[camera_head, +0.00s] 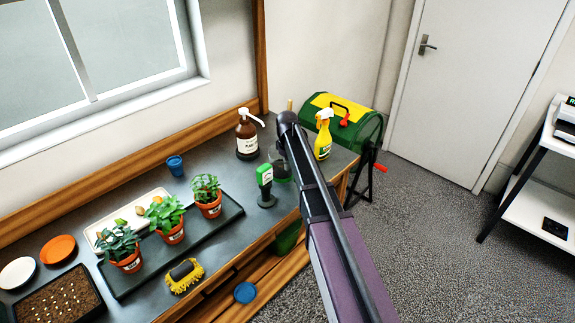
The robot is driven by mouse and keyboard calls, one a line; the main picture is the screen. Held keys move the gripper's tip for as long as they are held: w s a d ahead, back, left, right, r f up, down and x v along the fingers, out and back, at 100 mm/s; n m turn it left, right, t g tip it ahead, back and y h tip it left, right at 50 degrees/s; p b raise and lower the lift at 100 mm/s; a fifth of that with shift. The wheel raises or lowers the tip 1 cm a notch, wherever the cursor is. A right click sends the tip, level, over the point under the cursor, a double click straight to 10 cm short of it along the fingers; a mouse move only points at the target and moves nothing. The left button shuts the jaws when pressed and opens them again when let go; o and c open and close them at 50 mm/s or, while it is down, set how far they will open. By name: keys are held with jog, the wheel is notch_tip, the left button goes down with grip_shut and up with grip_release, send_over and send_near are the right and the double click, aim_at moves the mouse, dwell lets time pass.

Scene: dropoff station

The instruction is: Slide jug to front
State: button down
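A dark, greenish, see-through shape (280,168) stands on the bench just left of my arm and is partly hidden by it. It may be the jug, but I cannot tell for sure. My arm reaches from the bottom right up over the right end of the bench. Its black joint is above and in front of this shape. I cannot make out my gripper's fingers, which seem hidden behind my arm, so I cannot tell whether they touch anything.
Close by stand a green-and-black device (265,182), a brown pump bottle (247,138) and a yellow spray bottle (323,135). Several potted plants (208,195) stand on a dark tray (226,220) to the left. A yellow brush (184,276) lies near the front edge. A green drum (366,132) stands beyond the bench.

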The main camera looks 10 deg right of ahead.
jog(key=shift+s+d, duration=1.65)
jog(key=shift+s, duration=0.25)
jog(key=shift+w+a, duration=0.1)
jog(key=shift+w+a, duration=0.5)
jog(key=shift+w, duration=0.15)
jog(key=shift+w+a, duration=0.8)
jog(key=shift+w, duration=0.1)
jog(key=r+p, duration=0.2)
jog(key=shift+s+r+p, duration=0.2)
jog(key=shift+r+p, duration=0.1)
jog(key=shift+r, duration=0.05)
notch_tip(320, 180, up, 7)
jog(key=p, duration=0.7)
jog(key=shift+r, duration=0.15)
